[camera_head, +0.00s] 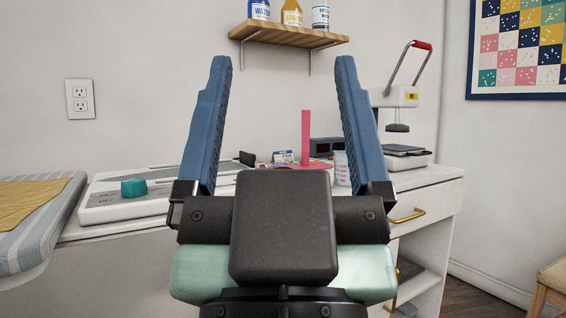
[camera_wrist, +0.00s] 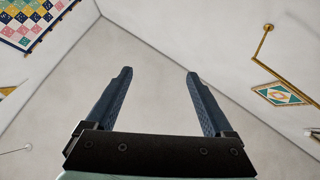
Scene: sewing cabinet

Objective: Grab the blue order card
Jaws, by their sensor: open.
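My gripper (camera_head: 284,64) is raised in front of the cabinet, its two blue fingers pointing up, wide apart and empty. It also shows open in the wrist view (camera_wrist: 159,74), facing bare wall and ceiling. A small card with a blue band and white area (camera_head: 283,156) stands far behind the gripper on the cabinet top, seen between the fingers. It looks like the blue order card, but its print is too small to read. The card is not touched by the gripper and does not show in the wrist view.
A pink upright post on a base (camera_head: 306,138) stands just right of the card. A dark clock-like box (camera_head: 326,147), a clear cup (camera_head: 342,170) and a press (camera_head: 396,98) are further right. A bottle shelf (camera_head: 290,36) hangs above.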

